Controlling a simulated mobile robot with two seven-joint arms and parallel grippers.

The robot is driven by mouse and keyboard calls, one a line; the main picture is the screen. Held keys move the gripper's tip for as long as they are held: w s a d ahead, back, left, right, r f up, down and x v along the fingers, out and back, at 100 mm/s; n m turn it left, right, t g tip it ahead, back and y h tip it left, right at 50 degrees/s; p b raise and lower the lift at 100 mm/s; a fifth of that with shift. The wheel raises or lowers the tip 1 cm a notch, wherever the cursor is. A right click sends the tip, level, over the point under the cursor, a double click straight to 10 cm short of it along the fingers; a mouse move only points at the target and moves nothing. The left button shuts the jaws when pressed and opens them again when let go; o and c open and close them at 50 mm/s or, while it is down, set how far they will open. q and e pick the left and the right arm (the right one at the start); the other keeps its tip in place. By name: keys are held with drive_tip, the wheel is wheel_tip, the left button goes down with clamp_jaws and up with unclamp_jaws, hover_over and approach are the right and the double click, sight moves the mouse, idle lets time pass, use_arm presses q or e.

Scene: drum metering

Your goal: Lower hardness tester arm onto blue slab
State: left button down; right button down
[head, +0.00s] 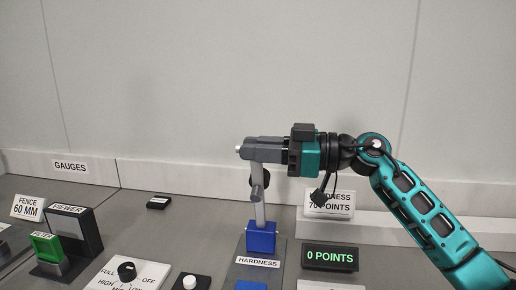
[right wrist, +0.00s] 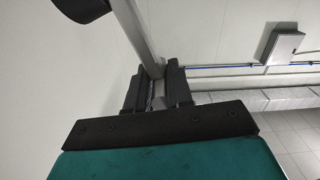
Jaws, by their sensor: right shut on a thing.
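The hardness tester (head: 247,263) stands right of centre in the head view, with a grey arm (head: 259,208) raised nearly upright above its blue block (head: 261,238). My right gripper (head: 245,150) is shut on the top of this arm. In the right wrist view the gripper (right wrist: 157,88) closes on the grey bar (right wrist: 138,37). A dark round part (right wrist: 82,6) sits beside the bar. A blue piece (head: 250,285) shows at the bottom edge, mostly cut off; I cannot tell whether it is the slab. My left gripper is not in view.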

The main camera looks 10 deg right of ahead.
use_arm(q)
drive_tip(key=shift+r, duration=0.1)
use_arm(e)
drive_tip(key=shift+s, duration=0.1)
